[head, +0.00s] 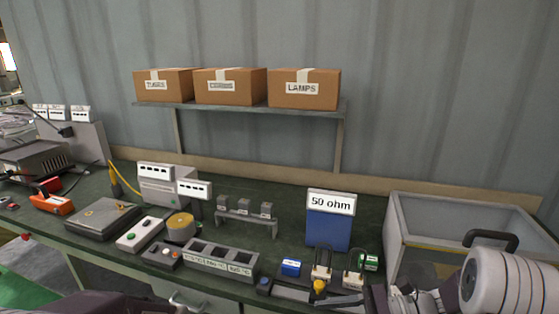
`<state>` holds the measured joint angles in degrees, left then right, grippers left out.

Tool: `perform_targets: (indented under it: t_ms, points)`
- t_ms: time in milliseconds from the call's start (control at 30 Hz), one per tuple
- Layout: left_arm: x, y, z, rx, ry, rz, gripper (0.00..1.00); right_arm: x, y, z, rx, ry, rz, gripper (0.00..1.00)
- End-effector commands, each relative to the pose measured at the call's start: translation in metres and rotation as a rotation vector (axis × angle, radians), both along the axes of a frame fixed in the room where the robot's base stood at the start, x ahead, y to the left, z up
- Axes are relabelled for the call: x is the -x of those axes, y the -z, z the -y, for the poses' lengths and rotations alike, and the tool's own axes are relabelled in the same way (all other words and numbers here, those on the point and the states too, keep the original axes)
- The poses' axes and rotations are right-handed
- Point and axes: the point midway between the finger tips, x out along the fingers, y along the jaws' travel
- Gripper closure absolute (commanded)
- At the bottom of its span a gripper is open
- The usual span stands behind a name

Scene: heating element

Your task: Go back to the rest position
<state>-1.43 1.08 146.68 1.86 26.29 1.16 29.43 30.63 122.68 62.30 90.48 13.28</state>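My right arm (500,284) comes in at the bottom right as a thick white link. Its gripper (343,300) seems to be the dark part at the bottom edge, close to the small fixtures at the front of the bench. The frame cuts it off, so I cannot tell whether it is open or shut, or whether it holds anything. A dark shape at the bottom left may be part of my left arm. My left gripper is not in view.
The green bench (284,249) carries a blue 50 ohm box (329,228), a blue part (291,267), a green cylinder (371,262), a grey tray (218,262) and a yellow roll (180,228). A large grey bin (455,212) stands right. Boxes sit on a shelf (240,107).

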Motion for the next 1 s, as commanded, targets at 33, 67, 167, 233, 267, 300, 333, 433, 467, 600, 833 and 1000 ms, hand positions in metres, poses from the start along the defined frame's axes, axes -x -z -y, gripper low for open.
perform_targets:
  t_ms: [33, 67, 167, 233, 267, 300, 333, 433, 467, 600, 833, 1000]
  points:
    - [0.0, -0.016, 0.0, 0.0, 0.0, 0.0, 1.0, 0.019, -0.014, -0.02, 0.068, -0.101, 0.022, 0.53]
    - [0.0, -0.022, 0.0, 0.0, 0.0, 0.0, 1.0, 0.033, -0.015, -0.03, 0.122, -0.168, 0.038, 0.53]
    - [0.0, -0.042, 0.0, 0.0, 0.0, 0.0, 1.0, 0.088, -0.008, -0.048, 0.363, -0.438, 0.142, 0.53]
    - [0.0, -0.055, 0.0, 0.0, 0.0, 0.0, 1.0, 0.121, 0.007, -0.036, 0.575, -0.645, 0.277, 0.53]
    - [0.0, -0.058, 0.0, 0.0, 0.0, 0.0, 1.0, 0.129, 0.014, -0.026, 0.662, -0.723, 0.344, 0.53]
    - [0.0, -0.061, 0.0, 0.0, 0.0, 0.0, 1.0, 0.133, 0.024, -0.011, 0.769, -0.817, 0.438, 0.53]
    - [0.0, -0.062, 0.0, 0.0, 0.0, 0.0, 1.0, 0.133, 0.031, 0.001, 0.84, -0.876, 0.506, 0.53]
    - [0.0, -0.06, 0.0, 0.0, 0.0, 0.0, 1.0, 0.117, 0.051, 0.039, 1.033, -1.011, 0.7, 0.53]
    - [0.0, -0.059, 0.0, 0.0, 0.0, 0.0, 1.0, 0.111, 0.056, 0.048, 1.076, -1.038, 0.744, 0.53]
    - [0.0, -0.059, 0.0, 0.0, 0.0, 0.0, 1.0, 0.082, 0.065, 0.071, 1.2, -1.125, 0.915, 0.53]
    - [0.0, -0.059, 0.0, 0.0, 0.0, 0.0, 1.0, 0.067, 0.063, 0.073, 1.236, -1.126, 0.979, 0.53]
    - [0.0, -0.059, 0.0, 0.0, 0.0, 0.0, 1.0, 0.067, 0.063, 0.073, 1.236, -1.124, 0.976, 0.53]
